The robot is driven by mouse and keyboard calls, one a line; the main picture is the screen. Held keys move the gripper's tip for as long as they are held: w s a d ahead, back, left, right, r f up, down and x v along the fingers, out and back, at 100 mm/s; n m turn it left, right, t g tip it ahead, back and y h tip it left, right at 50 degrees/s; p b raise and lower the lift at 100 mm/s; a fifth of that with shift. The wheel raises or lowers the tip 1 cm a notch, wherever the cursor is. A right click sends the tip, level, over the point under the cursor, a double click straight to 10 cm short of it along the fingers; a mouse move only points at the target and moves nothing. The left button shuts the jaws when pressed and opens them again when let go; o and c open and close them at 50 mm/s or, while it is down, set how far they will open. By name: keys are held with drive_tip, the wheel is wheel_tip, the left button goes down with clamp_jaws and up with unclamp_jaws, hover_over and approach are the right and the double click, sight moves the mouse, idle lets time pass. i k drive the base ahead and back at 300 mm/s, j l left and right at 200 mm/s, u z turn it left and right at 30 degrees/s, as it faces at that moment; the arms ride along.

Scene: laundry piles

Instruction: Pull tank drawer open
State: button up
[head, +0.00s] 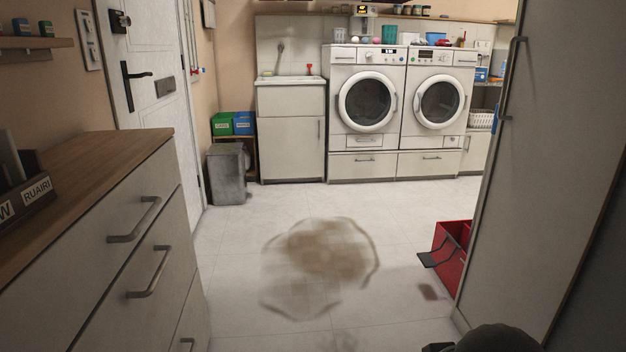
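Two white front-loading machines stand side by side against the back wall, the left machine (340,85) and the right machine (466,75). Their round doors look shut. Each has a control panel along its top, and a small drawer front shows at the panel's left end on the left machine (343,55) and the right machine (418,56). They look shut; I cannot tell which is the tank drawer. Wide drawers with handles, left (350,172) and right (415,168), sit shut under the machines. My gripper is not in view; a dark rounded part of mine shows at bottom right.
A brown stain (325,250) marks the floor ahead. A chest of drawers (120,235) stands at near left, a tall cabinet (560,130) at right. A red box (450,255) sits by the cabinet. A grey bin (227,175) stands at back left. Floor before the machines is clear.

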sight(338, 55)
drive_tip(key=i+l+u, duration=0.1)
drive_tip(key=i, duration=4.65)
